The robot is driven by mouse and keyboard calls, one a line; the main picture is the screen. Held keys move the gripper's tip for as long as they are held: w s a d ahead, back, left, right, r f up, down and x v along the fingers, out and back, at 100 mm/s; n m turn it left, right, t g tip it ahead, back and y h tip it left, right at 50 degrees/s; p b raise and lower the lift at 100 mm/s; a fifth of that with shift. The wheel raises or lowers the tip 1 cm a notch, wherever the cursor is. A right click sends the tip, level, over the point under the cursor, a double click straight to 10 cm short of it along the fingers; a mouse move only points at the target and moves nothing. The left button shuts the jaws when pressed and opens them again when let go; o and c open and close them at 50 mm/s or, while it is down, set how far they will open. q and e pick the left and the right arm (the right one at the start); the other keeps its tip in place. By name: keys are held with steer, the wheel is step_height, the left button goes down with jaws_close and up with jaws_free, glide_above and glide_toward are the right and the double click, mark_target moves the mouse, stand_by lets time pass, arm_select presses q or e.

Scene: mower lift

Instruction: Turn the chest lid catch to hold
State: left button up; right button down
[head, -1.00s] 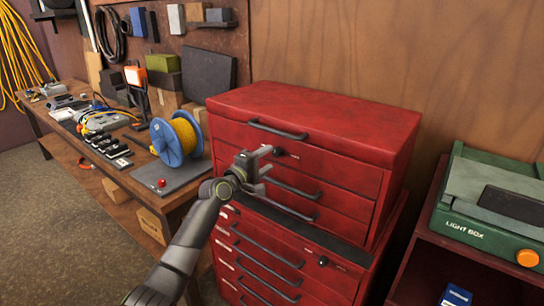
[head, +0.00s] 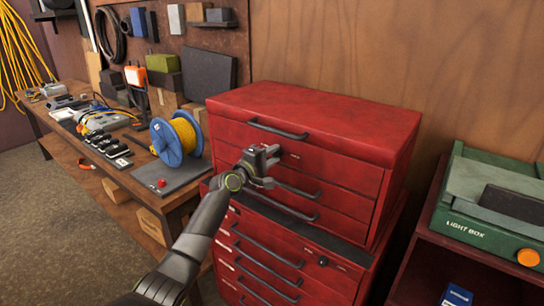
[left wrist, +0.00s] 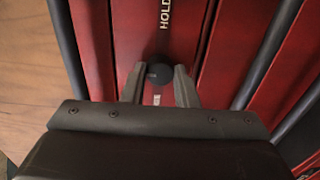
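The red tool chest (head: 335,125) stands with its lid down against the wooden wall. My left gripper (head: 270,167) is at the upper front of the chest and hides the catch in the head view. In the left wrist view the catch is a dark round knob (left wrist: 160,73) on the red front. It lies between the two fingertips of my left gripper (left wrist: 160,78), which are apart on either side of it; any contact is unclear. The word HOLD (left wrist: 166,14) is printed on the red front beyond the knob. My right gripper is out of view.
Drawer handles (head: 277,129) stick out from the chest front around the gripper. A workbench (head: 126,185) with a blue cable reel (head: 168,143) stands at left. A green light box (head: 480,225) sits on a red cabinet at right.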

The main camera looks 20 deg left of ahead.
arm_select(q)
steer(key=shift+c, duration=0.6)
steer(key=shift+f+m+b, duration=0.25)
steer(key=shift+m+b, duration=1.05)
steer(key=shift+b, duration=0.2)
steer(key=m+b, duration=0.6)
steer(key=shift+m, duration=0.3)
steer(key=m+b, duration=0.3)
steer(key=m, duration=0.1)
steer(key=shift+b, duration=0.35)
steer(key=m+b, duration=0.2)
steer(key=m, duration=0.2)
steer(key=shift+r+b, duration=0.1)
steer(key=shift+b, duration=0.25)
steer(key=shift+m, duration=0.5)
steer(key=o, duration=1)
steer(key=shift+r, duration=0.1)
steer(key=shift+s, duration=0.1)
